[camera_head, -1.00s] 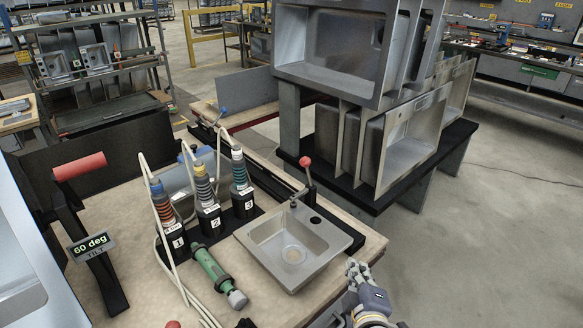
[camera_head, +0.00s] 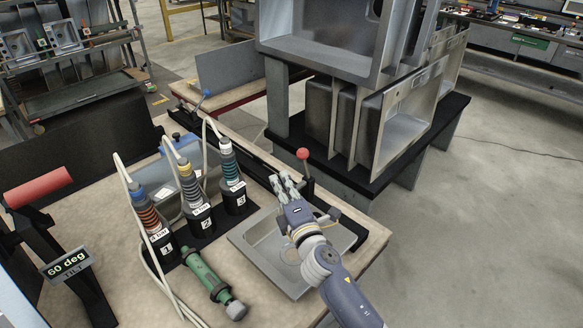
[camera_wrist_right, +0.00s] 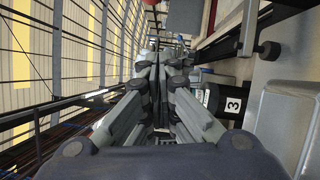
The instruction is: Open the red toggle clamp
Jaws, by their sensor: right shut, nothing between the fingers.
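The red toggle clamp shows as a red ball knob (camera_head: 303,153) on a dark upright lever at the back edge of the bench, behind the small sink. My right gripper (camera_head: 282,180) reaches over the sink. Its fingers are together and empty, just left of and nearer than the clamp lever, apparently without touching it. In the right wrist view the shut fingertips (camera_wrist_right: 158,58) are in the middle, and a small red patch, probably the knob, shows at the top edge. The clamp's base is partly hidden behind my gripper. My left gripper is out of view.
The steel sink (camera_head: 262,252) lies under my right arm. Numbered tools stand in a black holder (camera_head: 207,232) to its left, with a green tool (camera_head: 207,275) in front. A blue-handled clamp (camera_head: 205,93) is farther back. Large sinks (camera_head: 330,45) stand on a rack behind.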

